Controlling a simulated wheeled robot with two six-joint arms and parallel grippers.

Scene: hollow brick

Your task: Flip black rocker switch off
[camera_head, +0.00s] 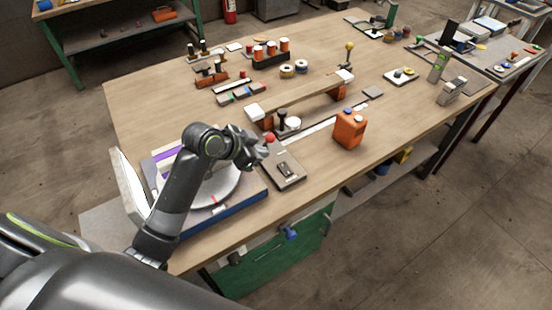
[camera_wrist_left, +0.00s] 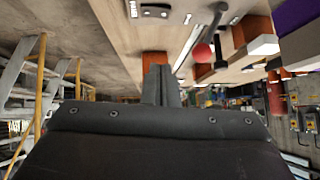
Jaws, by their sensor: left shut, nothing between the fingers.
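The black rocker switch (camera_head: 284,167) sits on a dark grey plate (camera_head: 289,180) lying on the wooden workbench. In the left wrist view, a plate with a dark rocker (camera_wrist_left: 154,11) shows at the top edge, partly cut off. Which way the rocker is tilted is too small to tell. My left gripper (camera_head: 262,153) is shut and empty, up and left of the switch in the head view and apart from it as far as I can see. Its closed fingers (camera_wrist_left: 160,84) show in the left wrist view. My right gripper is not in view.
A red ball knob (camera_head: 270,138) stands close to my left gripper. An orange canister (camera_head: 350,128) stands right of the switch. A bridge-like wooden piece (camera_head: 300,92) lies behind. A blue-edged turntable base (camera_head: 245,204) lies under my left arm. The bench's front edge is near.

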